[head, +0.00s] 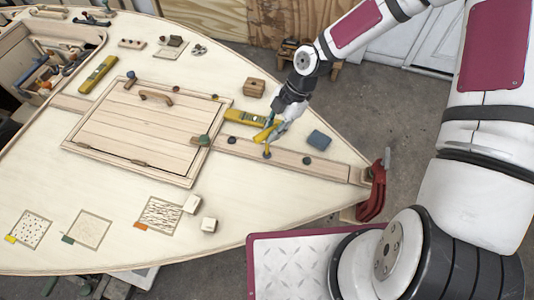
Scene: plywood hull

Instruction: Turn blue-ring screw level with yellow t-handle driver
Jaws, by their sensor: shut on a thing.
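My gripper (276,124) is over the plank (335,171) that runs toward the bow. It is shut on the yellow T-handle driver (263,135). The driver's lower end reaches down toward a small blue-and-orange spot (267,155) on the plank, which looks like the blue-ring screw. Whether the driver tip sits in the screw head, and whether the screw stands proud or level, is too small to tell.
Dark round spots lie on the plank at left (232,139) and right (308,160). A yellow level (245,118), a wooden block (254,87) and a blue-grey block (319,140) are close by. A framed hatch (145,120) lies left; a red clamp (375,192) grips the bow.

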